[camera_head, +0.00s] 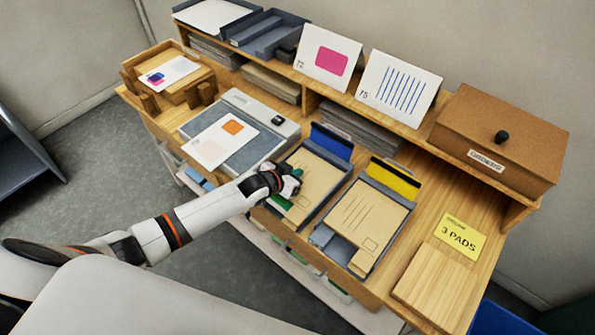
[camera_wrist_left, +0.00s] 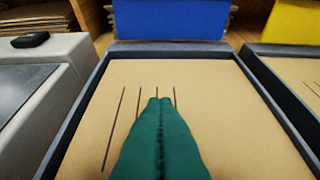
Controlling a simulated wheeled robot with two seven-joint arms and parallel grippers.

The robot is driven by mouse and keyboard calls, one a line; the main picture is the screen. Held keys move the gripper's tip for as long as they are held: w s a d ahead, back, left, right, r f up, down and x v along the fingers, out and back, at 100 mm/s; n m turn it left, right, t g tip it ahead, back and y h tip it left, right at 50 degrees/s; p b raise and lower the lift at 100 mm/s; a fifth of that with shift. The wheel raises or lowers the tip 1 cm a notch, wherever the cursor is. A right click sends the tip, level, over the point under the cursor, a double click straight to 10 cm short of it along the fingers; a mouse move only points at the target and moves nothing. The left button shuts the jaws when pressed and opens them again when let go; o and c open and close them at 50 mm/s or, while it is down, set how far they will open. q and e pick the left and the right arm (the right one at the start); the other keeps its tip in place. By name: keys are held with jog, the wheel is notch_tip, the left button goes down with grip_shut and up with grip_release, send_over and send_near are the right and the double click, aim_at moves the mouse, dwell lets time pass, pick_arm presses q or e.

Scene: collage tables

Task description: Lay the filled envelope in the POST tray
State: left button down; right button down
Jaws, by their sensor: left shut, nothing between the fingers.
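A tan envelope (camera_head: 319,178) with printed lines lies in a grey tray with a blue tab (camera_head: 331,143). It also shows in the left wrist view (camera_wrist_left: 225,115). My left gripper (camera_head: 284,197) has its green fingers (camera_wrist_left: 160,105) shut and empty, low over this envelope; I cannot tell whether they touch it. A second lined envelope (camera_head: 372,212) lies in a grey tray with a yellow tab (camera_head: 394,178). I can read no POST label; grey trays (camera_head: 267,38) stand at the back left. My right gripper is out of view.
A grey flat machine (camera_head: 262,149) with a printed card (camera_head: 222,140) on it stands left of the blue-tabbed tray. A wooden stand (camera_head: 143,77) is at the far left. A brown lidded box (camera_head: 520,130), a yellow "3 PADS" card (camera_head: 459,238) and a wooden block (camera_head: 440,285) are right.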

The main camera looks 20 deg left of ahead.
pick_arm(q)
jog(key=s, duration=0.1)
jog(key=s+a+p, duration=0.1)
jog(key=s, duration=0.1)
jog(key=s+p, duration=0.1)
jog(key=s, duration=0.1)
jog(key=shift+s+a+f, duration=0.2)
jog(key=shift+a+f, duration=0.1)
jog(key=shift+a, duration=0.05)
jog(key=shift+s+a+p, duration=0.15)
jog(key=shift+s+p, duration=0.15)
jog(key=shift+f, duration=0.2)
jog(key=shift+r+p, duration=0.6)
jog(key=shift+w+r, duration=0.15)
jog(key=shift+r+p, duration=0.1)
jog(key=shift+p, duration=0.25)
jog(key=s+a+b, duration=0.2)
jog(key=s+a, duration=0.2)
jog(key=s, duration=0.7)
